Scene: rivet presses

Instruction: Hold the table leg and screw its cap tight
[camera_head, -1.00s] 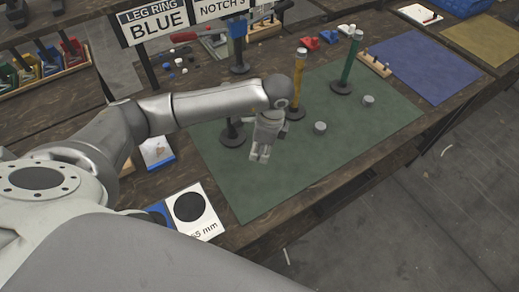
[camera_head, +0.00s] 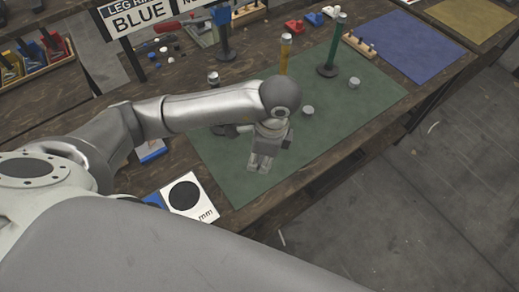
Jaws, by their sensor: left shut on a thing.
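My left gripper (camera_head: 261,163) points down over the green mat (camera_head: 350,115), near its front edge. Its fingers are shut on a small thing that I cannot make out. A dark table leg with a silver top (camera_head: 213,78) stands behind my left forearm, which hides its middle. A yellow leg (camera_head: 285,55) and a green leg (camera_head: 334,46) stand upright farther back, on the right. Two small grey caps lie on the mat, a nearer one (camera_head: 307,111) and a farther one (camera_head: 354,83). My right gripper is not in view.
A blue leg (camera_head: 222,35) stands near the signs (camera_head: 140,16). A white card with a black disc (camera_head: 187,199) lies at the mat's left front. A wooden peg block (camera_head: 359,45) stands before the blue mat (camera_head: 420,46). The mat's right part is mostly clear.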

